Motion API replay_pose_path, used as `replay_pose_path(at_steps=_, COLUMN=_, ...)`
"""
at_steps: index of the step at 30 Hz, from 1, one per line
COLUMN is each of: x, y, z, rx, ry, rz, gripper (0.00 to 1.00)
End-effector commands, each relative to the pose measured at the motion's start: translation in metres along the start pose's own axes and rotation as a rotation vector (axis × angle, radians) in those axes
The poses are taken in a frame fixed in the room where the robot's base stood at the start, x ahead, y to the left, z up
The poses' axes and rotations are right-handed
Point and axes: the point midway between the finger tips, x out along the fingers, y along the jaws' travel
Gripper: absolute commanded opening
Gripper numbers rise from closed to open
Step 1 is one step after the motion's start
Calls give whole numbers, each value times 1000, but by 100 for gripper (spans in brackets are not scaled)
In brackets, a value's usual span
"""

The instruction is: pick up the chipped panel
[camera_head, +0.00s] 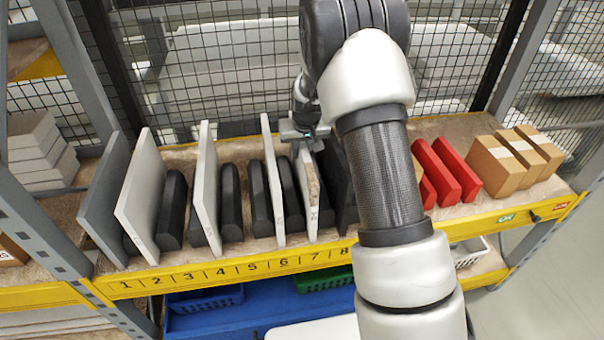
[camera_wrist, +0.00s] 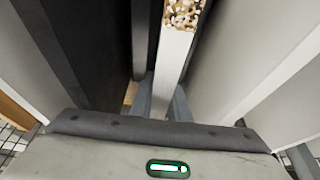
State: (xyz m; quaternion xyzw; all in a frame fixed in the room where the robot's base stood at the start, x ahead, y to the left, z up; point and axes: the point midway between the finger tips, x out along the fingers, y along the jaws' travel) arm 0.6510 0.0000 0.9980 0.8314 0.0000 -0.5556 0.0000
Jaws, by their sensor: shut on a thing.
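The chipped panel (camera_head: 311,190) is a thin white board standing on edge in the rack near mark 7. Its front edge shows a rough brown speckled patch. In the wrist view, the chipped panel (camera_wrist: 174,55) runs up from between my fingers, with the speckled patch at the top of the frame. My gripper (camera_head: 304,138) is at the panel's upper rear part and is shut on it. In the wrist view, my gripper (camera_wrist: 160,103) has a grey finger on each side of the board. My arm hides part of the rack to the right.
White panels (camera_head: 269,180) and black dividers (camera_head: 231,195) stand close on the left. A dark panel (camera_head: 342,195) stands close on the right. Red blocks (camera_head: 456,168) and cardboard boxes (camera_head: 497,165) are further right. Wire mesh (camera_head: 230,65) closes the back.

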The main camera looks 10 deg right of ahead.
Motion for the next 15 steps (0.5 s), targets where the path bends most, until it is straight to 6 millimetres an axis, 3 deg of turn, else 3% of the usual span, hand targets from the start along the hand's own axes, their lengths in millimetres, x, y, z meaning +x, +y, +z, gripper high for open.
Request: replay_pose_path(at_steps=15, x=-3, y=0, z=-3, rx=0, ry=6, rz=0, gripper=0)
